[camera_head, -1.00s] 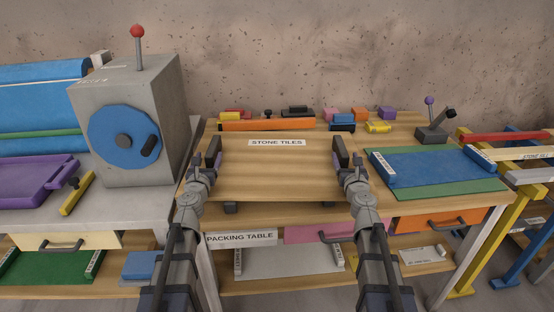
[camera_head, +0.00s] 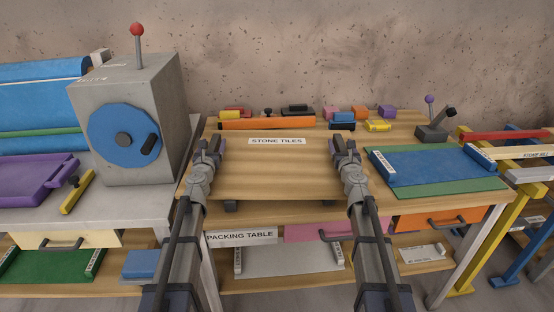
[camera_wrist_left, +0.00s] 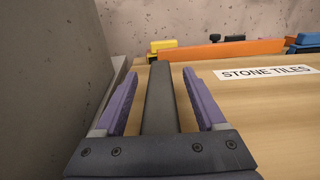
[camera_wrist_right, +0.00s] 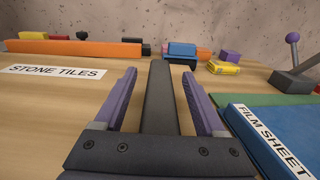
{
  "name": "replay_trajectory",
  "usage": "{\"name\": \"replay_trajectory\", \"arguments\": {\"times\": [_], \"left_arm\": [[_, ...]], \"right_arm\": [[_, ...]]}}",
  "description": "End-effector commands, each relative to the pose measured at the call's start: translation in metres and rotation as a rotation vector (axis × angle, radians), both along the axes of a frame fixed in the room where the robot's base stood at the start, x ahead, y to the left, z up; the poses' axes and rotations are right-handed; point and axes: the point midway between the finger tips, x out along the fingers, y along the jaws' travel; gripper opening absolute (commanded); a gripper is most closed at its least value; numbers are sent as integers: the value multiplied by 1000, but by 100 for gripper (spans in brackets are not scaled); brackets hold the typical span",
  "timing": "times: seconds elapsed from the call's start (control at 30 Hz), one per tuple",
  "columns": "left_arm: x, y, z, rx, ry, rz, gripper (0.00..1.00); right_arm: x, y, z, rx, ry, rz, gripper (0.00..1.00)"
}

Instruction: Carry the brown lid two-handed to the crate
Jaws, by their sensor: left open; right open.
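The brown lid (camera_head: 270,180) looks like the broad wood-coloured board on the packing table, with a "STONE TILES" label near its far edge. My left gripper (camera_head: 208,147) is open around the left handle (camera_wrist_left: 161,100), one purple finger on each side. My right gripper (camera_head: 344,151) is open around the right handle (camera_wrist_right: 161,100) in the same way. Narrow gaps show between fingers and handles in the wrist views. The grippers hide most of both handles in the head view. I cannot make out a separate crate.
A grey machine (camera_head: 135,115) with a blue wheel stands close on the left. A blue film sheet (camera_head: 425,168) on a green mat (camera_head: 465,184) lies right of the lid. An orange bar (camera_head: 265,124) and several small blocks line the back. A lever box (camera_head: 433,132) stands back right.

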Motion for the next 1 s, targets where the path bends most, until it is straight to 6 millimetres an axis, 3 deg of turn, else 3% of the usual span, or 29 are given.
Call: {"name": "replay_trajectory", "arguments": {"times": [0.2,0.8,1.0], "left_arm": [[-1,0,0,0,0,0,70],[-1,0,0,0,0,0,3],[-1,0,0,0,0,0,0]], "right_arm": [[-1,0,0,0,0,0,70],[-1,0,0,0,0,0,3],[-1,0,0,0,0,0,0]]}}
